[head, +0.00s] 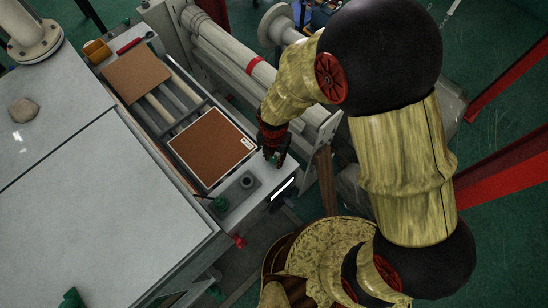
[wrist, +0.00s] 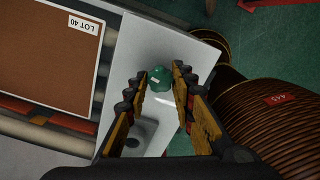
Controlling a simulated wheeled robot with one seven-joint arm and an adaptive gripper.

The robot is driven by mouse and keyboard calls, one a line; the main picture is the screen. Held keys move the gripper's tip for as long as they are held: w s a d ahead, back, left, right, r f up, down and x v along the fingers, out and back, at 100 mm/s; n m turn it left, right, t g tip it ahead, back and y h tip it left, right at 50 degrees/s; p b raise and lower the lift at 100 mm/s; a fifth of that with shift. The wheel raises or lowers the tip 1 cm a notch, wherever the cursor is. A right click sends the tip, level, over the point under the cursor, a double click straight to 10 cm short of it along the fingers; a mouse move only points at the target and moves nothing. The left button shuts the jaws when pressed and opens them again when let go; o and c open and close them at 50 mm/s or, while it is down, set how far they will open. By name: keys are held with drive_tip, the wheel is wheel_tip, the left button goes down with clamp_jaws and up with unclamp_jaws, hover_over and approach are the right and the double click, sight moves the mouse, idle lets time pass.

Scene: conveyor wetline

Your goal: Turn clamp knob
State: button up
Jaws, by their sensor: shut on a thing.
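The green clamp knob (wrist: 158,82) shows in the wrist view on a light grey plate, between the fingertips of my gripper (wrist: 161,77). The fingers are dark with yellow-brown inner faces, and they are closed in on the knob from both sides. In the head view my gripper (head: 274,155) reaches down to the right end of the grey plate (head: 232,194), beside the brown board. There the knob is mostly hidden by the fingers. How far the knob is turned cannot be told.
A brown board (head: 213,147) labelled LOT 40 lies on the rollers, with another brown board (head: 137,75) behind it. A second green knob (head: 220,203) and a round grey fitting (head: 247,181) stand on the same plate. A pale roller (head: 235,60) with a red band runs behind.

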idle(0.3)
drive_tip(key=shift+n, duration=1.8)
drive_tip(key=n, duration=0.3)
drive_tip(key=shift+b, duration=0.35)
drive_tip(key=o, duration=0.8)
